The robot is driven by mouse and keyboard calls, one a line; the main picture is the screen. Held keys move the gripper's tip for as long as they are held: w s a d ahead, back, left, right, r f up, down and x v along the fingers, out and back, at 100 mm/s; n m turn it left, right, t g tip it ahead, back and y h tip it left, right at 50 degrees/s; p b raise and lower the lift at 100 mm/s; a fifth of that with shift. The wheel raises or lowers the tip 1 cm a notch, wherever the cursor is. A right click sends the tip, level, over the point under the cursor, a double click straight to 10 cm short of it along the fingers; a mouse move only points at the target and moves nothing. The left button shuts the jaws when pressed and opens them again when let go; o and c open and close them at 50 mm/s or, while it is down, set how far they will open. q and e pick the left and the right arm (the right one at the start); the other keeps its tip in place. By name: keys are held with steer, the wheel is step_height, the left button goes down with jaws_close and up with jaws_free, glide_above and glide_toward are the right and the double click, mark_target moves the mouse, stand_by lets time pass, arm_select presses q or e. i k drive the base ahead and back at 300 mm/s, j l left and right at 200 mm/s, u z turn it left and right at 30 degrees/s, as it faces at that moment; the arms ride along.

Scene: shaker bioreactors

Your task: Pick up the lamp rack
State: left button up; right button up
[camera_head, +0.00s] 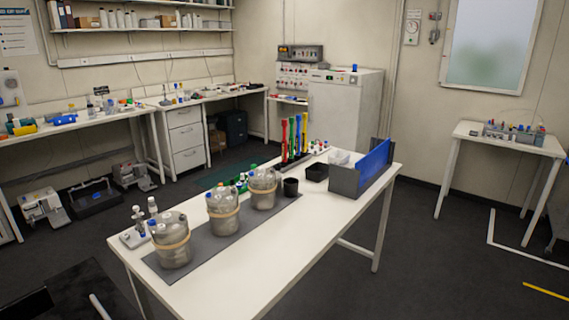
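A rack of upright coloured tubes (295,138), red, green, blue and yellow, stands near the far edge of the white central table (262,272). It is the thing that looks most like the lamp rack, but I cannot tell for sure. A blue panel (375,163) stands upright in a grey holder (345,182) at the table's right end.
Three strapped vessels (171,244) stand on a grey mat (226,247), with a black cup (290,187) and a black tray (316,172) beyond. Benches (90,122) line the left wall. A small table (508,139) stands at right. Dark floor around the central table looks open.

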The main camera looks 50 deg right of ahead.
mark_target(282, 167)
steer(key=z, duration=1.8)
